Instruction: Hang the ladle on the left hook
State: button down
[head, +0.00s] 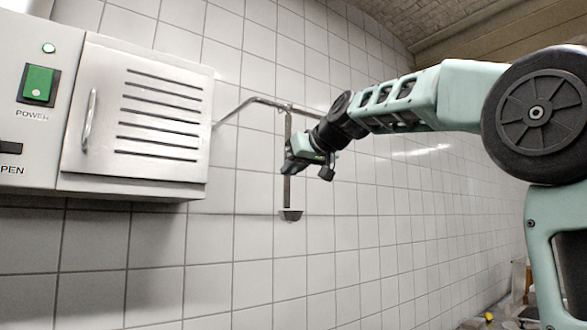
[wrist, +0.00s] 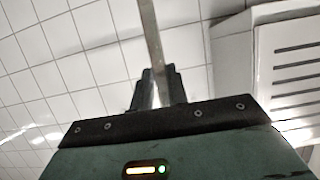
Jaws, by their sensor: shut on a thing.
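The ladle (head: 287,190) hangs upright in the head view, with its long flat handle above and its small bowl (head: 291,214) at the bottom. My gripper (head: 290,167) is shut on the handle from the right, around its middle. In the wrist view the handle (wrist: 150,30) runs up between the two dark fingers (wrist: 158,88). The top of the handle is close to a metal rail (head: 262,101) on the wall. I cannot tell whether it touches the rail or sits on a hook. No separate left hook can be made out clearly.
A grey metal box with a slotted door (head: 150,110) and a green power switch (head: 38,84) stands left of the ladle. It also shows at right in the wrist view (wrist: 237,70). White tiled wall lies behind; the space below the ladle is clear.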

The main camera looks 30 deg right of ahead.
jog(key=c, duration=1.3)
grip_release()
jog(key=b+v, duration=0.4)
jog(key=v, duration=1.3)
jog(key=shift+s+b, duration=0.2)
jog(key=shift+b, duration=0.2)
jog(key=shift+r, duration=0.1)
